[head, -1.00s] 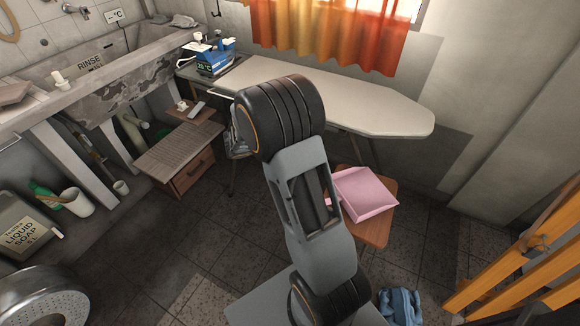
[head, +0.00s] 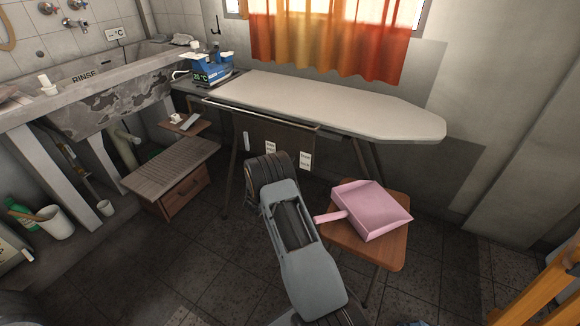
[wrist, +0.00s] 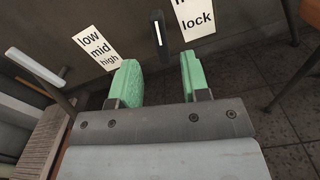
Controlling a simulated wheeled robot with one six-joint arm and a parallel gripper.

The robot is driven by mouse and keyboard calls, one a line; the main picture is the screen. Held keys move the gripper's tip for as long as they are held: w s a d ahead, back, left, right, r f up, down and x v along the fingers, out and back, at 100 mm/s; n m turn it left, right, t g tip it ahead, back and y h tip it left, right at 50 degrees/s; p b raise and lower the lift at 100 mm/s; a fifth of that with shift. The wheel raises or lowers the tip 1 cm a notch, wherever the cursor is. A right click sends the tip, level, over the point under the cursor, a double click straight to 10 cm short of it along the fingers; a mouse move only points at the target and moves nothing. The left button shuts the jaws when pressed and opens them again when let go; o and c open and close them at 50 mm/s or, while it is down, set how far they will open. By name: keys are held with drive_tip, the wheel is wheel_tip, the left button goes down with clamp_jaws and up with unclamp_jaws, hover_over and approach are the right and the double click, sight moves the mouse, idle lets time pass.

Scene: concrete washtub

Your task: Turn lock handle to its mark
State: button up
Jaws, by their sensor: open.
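The lock handle (wrist: 161,42) is a short dark lever with a white stripe, roughly upright in the wrist view. It stands on a dark panel, just left of a white label (wrist: 194,17) reading "lock", whose upper line is cut off. My gripper (wrist: 160,80) has two green fingers spread apart with nothing between them. The handle is beyond the fingertips, roughly in line with the gap, and I see no contact. In the head view the panel (head: 288,135) hangs under the ironing board; my arm hides the gripper there, and the dark handle cannot be made out.
Another, pale lever (wrist: 36,66) sits left of a "low mid high" label (wrist: 97,47). The ironing board (head: 330,100) overhangs the panel. A stool (head: 385,250) with a pink dustpan (head: 372,212) stands to the right. A slatted wooden bench (head: 170,165) is at left.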

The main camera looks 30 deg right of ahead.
drive_tip(key=b+x, duration=0.2)
drive_tip(key=x, duration=0.5)
drive_tip(key=shift+w+d, duration=0.1)
drive_tip(key=shift+d, duration=0.1)
clamp_jaws()
